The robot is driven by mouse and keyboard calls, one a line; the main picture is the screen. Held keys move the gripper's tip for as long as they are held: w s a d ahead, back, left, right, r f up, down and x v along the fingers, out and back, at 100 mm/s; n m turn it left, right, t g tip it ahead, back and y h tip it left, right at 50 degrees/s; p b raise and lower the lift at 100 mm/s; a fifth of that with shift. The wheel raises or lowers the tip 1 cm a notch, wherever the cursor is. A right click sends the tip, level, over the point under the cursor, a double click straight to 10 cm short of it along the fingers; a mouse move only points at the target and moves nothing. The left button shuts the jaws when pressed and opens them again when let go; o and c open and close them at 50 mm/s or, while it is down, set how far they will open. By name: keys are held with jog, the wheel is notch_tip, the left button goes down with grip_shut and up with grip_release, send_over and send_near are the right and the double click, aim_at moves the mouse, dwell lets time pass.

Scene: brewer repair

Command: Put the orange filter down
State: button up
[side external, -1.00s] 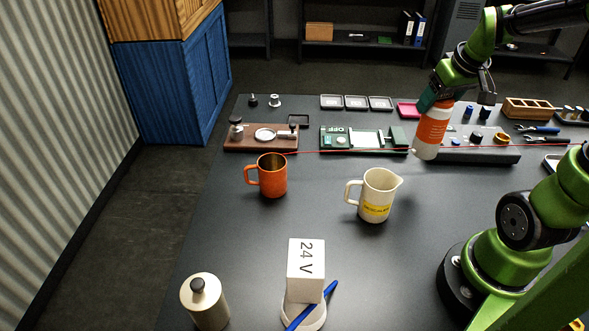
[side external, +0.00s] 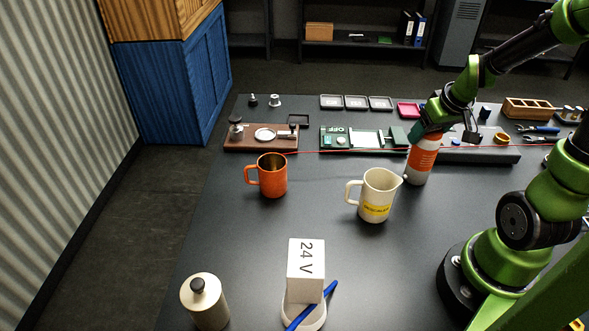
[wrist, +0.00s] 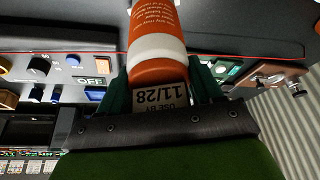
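In the wrist view, the filter (wrist: 157,48) lies between the two green fingers, with a "USE BY 11/28" label near the palm. The gripped end is partly hidden by the fingers.
The cream jug (side external: 378,196) stands close left of the filter, with an orange mug (side external: 270,176) farther left. A green board (side external: 355,139) and a grey control panel (side external: 480,152) lie behind. A thin red line crosses the table (side external: 340,265).

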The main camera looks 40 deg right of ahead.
jog(key=o, duration=0.5)
jog(key=shift+c, duration=0.2)
jog(key=shift+s+r, duration=0.1)
jog(key=shift+r, duration=0.4)
jog(key=v, duration=1.1)
jog(key=a+r+t+y, duration=0.2)
jog(key=a+t+y, duration=0.1)
jog(key=a, duration=1.6)
jog(key=shift+w+a+n+y, duration=0.3)
jog(key=shift+w+y, duration=0.1)
jog(key=shift+w, duration=0.05)
